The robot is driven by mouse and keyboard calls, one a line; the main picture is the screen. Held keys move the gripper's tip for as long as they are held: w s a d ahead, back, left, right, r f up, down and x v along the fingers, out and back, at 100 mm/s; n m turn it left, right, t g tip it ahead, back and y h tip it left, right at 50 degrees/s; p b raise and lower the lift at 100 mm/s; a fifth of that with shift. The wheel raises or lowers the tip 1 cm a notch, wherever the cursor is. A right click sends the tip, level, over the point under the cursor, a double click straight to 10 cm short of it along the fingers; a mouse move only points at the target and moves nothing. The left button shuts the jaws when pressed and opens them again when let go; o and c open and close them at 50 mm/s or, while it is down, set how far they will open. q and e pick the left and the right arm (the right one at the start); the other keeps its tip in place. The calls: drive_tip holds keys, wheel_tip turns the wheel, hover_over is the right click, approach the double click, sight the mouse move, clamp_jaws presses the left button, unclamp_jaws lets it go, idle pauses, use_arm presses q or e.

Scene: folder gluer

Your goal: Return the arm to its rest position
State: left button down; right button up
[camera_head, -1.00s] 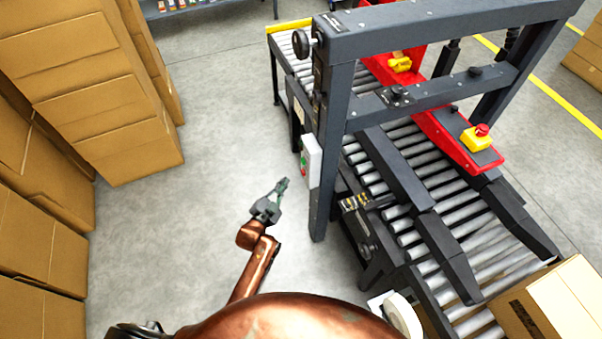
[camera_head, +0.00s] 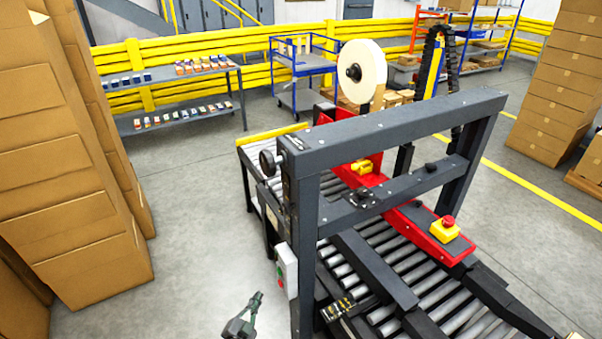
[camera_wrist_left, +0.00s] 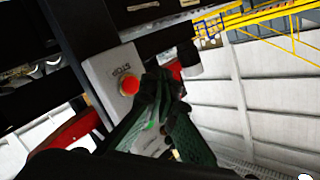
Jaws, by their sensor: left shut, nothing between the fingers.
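My left gripper (camera_head: 246,314) shows at the bottom of the head view, in front of the folder gluer and to the left of its near post. Its fingers are together and hold nothing. The left wrist view shows the dark green fingers (camera_wrist_left: 172,118) close up, overlapping a white control box (camera_wrist_left: 112,75) with a red stop button (camera_wrist_left: 129,86). In the head view this control box (camera_head: 286,270) hangs on the machine's post, with a gap of floor between it and the gripper. The rest of my left arm is below the picture edge. My right gripper is not seen.
The machine's dark frame (camera_head: 306,240) and roller conveyor (camera_head: 400,270) fill the middle and right. Stacked cardboard boxes (camera_head: 75,170) stand at the left. Bare floor (camera_head: 190,240) lies between them. A table with small goods (camera_head: 178,98) and a blue cart (camera_head: 300,65) stand behind.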

use_arm(q)
drive_tip(key=s+a+f+n+g+y+p, duration=0.1)
drive_tip(key=s+a+f+n+g, duration=0.2)
drive_tip(key=s+f, duration=1.2)
drive_tip(key=s+a+f+n+g+y+p, duration=0.1)
drive_tip(key=s+a+f+g, duration=0.35)
drive_tip(key=s+f, duration=1.15)
drive_tip(key=s+a+f+n+g, duration=0.1)
drive_tip(key=s+f, duration=0.4)
drive_tip(key=s, duration=0.6)
drive_tip(key=s+a+f+n+g+y, duration=0.1)
drive_tip(key=s+f+g, duration=0.3)
drive_tip(key=s, duration=0.8)
drive_tip(key=s+a+f+n+g, duration=0.2)
drive_tip(key=s+f, duration=0.5)
drive_tip(key=s, duration=0.5)
drive_tip(key=shift+s+a+g+p, duration=0.2)
drive_tip(key=shift+a+g+p, duration=0.25)
drive_tip(key=shift+a+g, duration=0.1)
drive_tip(key=shift+f, duration=0.1)
